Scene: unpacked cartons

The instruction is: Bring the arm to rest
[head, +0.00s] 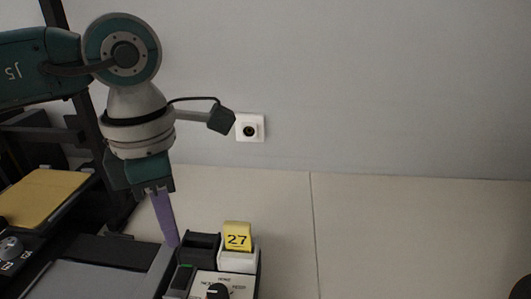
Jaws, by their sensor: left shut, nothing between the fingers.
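My left arm comes in from the left, and its gripper (157,189) points down with its fingers shut and nothing held between them. A narrow purple strip (165,218) shows directly below the fingertips, slanting down toward the grey-topped machine; I cannot tell whether it touches the fingers. My right gripper is not in view.
Below stands a control unit with a dial (217,291) and a yellow tag marked 27 (237,237). A yellow-tan panel (42,196) lies at the left by a dark frame. A wall socket (250,128) is behind. The floor (410,235) at the right is mostly clear.

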